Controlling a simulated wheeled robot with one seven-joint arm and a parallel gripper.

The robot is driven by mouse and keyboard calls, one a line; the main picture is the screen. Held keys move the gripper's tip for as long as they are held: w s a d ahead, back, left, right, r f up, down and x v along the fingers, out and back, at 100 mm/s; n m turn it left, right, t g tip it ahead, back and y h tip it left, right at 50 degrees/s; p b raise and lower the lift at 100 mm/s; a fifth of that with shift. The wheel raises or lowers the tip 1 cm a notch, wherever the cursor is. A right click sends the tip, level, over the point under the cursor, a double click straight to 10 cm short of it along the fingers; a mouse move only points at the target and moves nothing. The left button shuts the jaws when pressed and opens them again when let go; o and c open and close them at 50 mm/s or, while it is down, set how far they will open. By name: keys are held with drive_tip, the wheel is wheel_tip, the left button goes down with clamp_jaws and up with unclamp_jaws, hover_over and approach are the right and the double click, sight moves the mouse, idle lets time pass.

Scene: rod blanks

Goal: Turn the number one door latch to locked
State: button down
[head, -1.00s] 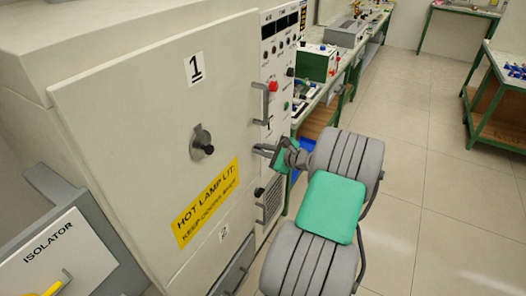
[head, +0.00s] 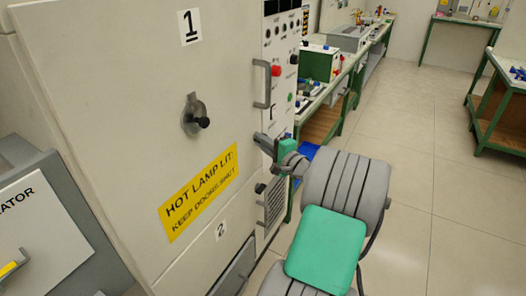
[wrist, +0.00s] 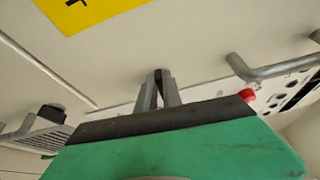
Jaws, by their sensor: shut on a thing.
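The number one door (head: 120,110) is the large cream panel marked 1, and it looks closed. My gripper (head: 261,140) is at its right edge, below the grey pull handle (head: 265,84). In the wrist view the two grey fingers (wrist: 160,88) are closed around a small dark piece, the door latch (wrist: 160,76). My fingers hide most of the latch, so I cannot read its angle or any marking beside it. A round grey plate with a black knob (head: 197,118) is on the door face, apart from my gripper.
The yellow hot-lamp label (head: 200,193) is left of my gripper. The control panel (head: 283,70) with a red button and the vent (head: 273,200) stand close to its right. A black knob (head: 260,188) is below. Open floor (head: 430,180) lies to the right.

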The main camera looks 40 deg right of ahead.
drive_tip(key=shift+f+n+b, duration=0.1)
drive_tip(key=shift+n+b, duration=0.4)
drive_tip(key=shift+b, duration=0.15)
drive_tip(key=shift+t, duration=0.3)
drive_tip(key=c, duration=1.5)
unclamp_jaws()
drive_tip(key=shift+c, duration=0.2)
drive_tip(key=shift+o, duration=0.2)
drive_tip(key=shift+w, duration=0.15)
drive_tip(key=s, duration=0.7)
drive_tip(key=shift+s+a, duration=0.2)
drive_tip(key=shift+s, duration=0.2)
